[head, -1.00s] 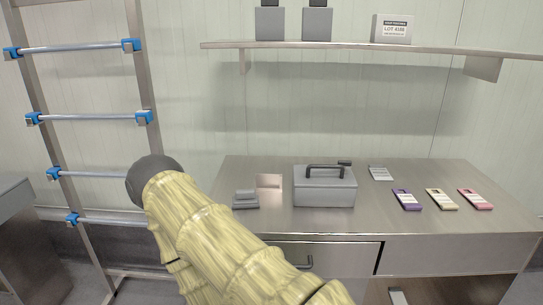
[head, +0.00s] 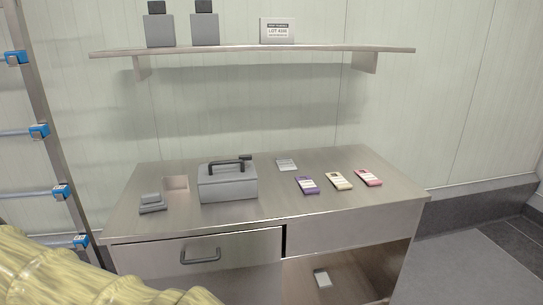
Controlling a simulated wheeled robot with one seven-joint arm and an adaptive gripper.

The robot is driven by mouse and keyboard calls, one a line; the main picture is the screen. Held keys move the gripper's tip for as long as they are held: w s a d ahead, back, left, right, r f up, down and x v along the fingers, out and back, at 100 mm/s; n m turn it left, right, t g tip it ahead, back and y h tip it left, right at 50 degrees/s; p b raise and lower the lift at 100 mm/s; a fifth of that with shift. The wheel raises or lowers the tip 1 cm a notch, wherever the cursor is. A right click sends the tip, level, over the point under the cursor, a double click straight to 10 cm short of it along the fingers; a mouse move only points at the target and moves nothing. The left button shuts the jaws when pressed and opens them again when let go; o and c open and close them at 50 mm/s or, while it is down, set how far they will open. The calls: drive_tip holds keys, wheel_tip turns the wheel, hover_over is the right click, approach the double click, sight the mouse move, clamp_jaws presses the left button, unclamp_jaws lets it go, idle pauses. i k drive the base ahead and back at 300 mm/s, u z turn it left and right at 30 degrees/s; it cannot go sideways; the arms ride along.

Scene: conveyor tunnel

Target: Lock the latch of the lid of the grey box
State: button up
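The grey box (head: 228,185) stands upright on the steel table, left of its middle. Its grey lid (head: 226,171) looks shut and carries a dark bar handle (head: 229,163). A small dark piece (head: 246,157) sits at the right end of the handle; I cannot tell whether it is the latch. No other latch can be made out at this size. My gripper is not in view; only part of my yellow-sleeved arm shows at the lower left, apart from the box.
On the table (head: 330,212) are a small grey stacked item (head: 151,204), a pale card (head: 286,164), and purple (head: 307,185), cream (head: 339,181) and pink (head: 368,177) packets. A shelf (head: 250,50) overhangs behind. A drawer (head: 240,252) and rack (head: 50,160) stand in front and left.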

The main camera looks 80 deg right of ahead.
sight(245, 158)
drive_tip(key=k, duration=0.55)
drive_tip(key=z, duration=1.5)
drive_tip(key=i, duration=0.1)
drive_tip(key=z, duration=0.2)
